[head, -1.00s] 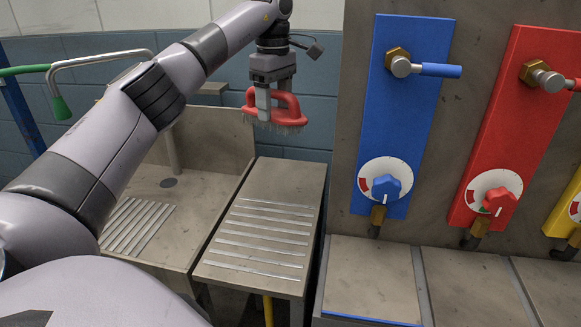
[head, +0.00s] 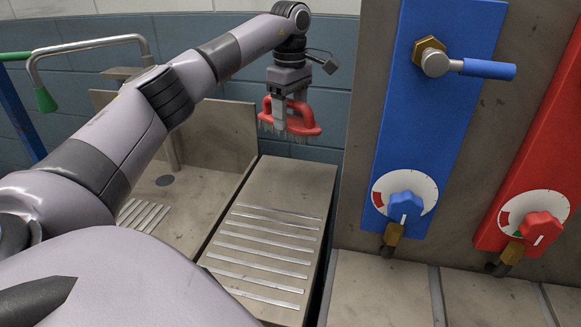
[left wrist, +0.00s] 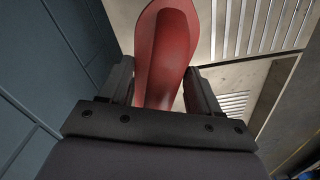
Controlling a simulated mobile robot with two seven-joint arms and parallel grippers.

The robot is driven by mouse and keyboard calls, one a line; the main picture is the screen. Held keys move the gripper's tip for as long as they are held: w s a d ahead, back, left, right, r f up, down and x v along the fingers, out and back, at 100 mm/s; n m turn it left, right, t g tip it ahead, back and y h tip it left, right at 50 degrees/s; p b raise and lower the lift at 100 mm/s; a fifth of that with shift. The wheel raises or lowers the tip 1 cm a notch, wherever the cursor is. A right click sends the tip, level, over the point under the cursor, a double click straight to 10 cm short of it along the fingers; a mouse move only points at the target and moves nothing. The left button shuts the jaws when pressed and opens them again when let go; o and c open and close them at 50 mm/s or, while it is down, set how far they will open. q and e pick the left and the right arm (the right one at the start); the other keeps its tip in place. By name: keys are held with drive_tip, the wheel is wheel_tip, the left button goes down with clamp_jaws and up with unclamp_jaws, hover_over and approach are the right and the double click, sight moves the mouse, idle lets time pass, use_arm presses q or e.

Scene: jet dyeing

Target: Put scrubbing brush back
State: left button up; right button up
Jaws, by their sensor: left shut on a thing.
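The red scrubbing brush (head: 303,122), with pale bristles pointing down, is in my left gripper (head: 288,112). The gripper is shut on the brush's handle and holds it in the air above the back end of the ribbed metal drainboard (head: 290,189). In the left wrist view, the red brush (left wrist: 166,50) sits between the two fingers of the gripper (left wrist: 160,85). My right gripper is in neither view.
A sink basin (head: 190,192) with a raised back lies left of the drainboard. A blue panel (head: 432,120) with a lever valve and dial stands at right, beside a red panel (head: 545,150). A bent pipe with a green tip (head: 46,100) is at far left.

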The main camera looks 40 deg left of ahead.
use_arm(q)
wheel_tip(320, 180, down, 13)
drive_tip(key=shift+f, duration=0.2)
drive_tip(key=shift+f, duration=0.1)
drive_tip(key=o, duration=0.9)
drive_tip(key=shift+o, duration=0.2)
wheel_tip(320, 180, up, 12)
drive_tip(key=shift+w+r, duration=0.1)
drive_tip(key=shift+r, duration=0.05)
idle(0.4)
